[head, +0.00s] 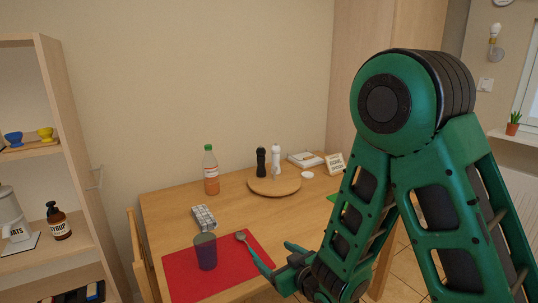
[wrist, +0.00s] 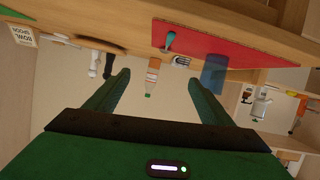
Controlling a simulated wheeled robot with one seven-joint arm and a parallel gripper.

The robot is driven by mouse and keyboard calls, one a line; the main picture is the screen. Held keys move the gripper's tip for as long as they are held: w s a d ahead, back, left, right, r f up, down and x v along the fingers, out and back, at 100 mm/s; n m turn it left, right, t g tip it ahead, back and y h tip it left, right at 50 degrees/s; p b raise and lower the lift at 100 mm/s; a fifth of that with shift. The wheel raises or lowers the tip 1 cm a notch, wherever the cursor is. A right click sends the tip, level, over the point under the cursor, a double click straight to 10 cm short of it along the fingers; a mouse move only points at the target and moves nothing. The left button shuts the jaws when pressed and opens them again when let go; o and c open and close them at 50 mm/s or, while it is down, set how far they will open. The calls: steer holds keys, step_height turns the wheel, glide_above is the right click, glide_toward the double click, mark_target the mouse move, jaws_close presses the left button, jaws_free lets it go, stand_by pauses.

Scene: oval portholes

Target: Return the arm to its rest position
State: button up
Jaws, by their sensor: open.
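My green arm (head: 412,120) fills the right side of the head view, bent at a high elbow. My gripper (head: 277,263) hangs low in front of the table, near the right edge of the red placemat. In the wrist view my gripper (wrist: 155,88) shows two separated green fingers with nothing held between them. The wrist picture is upside down, with the table (wrist: 120,20) along its top. A teal spoon (head: 249,250) lies on the red placemat (head: 183,275), close to the gripper in the head view.
A dark translucent cup (head: 205,252) stands on the placemat. A checkered item (head: 203,217), an orange bottle (head: 211,172) and a round board (head: 274,188) with two shakers are on the wooden table (head: 160,207). A shelf unit (head: 75,170) stands at left, a chair (head: 138,255) beside the table.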

steer(key=w+d+r+m+g+h, duration=0.1)
steer(key=d+m+h, duration=0.1)
steer(key=d, duration=0.5)
steer(key=w+d+r+m+h, duration=0.1)
steer(key=d+h, duration=0.2)
steer(key=d, duration=0.4)
steer(key=s+d+r+m+g+h, duration=0.1)
steer(key=s+d+m+g+h, duration=0.15)
steer(key=d, duration=0.55)
steer(key=s+d+r+m+g+h, duration=0.15)
steer(key=s+d, duration=0.25)
steer(key=d, duration=0.4)
steer(key=s+d+r+m+g, duration=0.2)
steer(key=s+d, duration=0.3)
steer(key=s, duration=0.2)
steer(key=s+d+r+m+g, duration=0.2)
steer(key=s+d, duration=0.2)
steer(key=s, duration=0.4)
steer(key=s+r+m+g+y, duration=0.2)
steer(key=s+g, duration=0.1)
steer(key=s, duration=1)
steer(key=shift+s+a+r, duration=0.15)
steer(key=shift+a+r, duration=0.05)
steer(key=shift+r, duration=0.2)
steer(key=shift+w+f, duration=0.25)
steer(key=shift+w, duration=0.4)
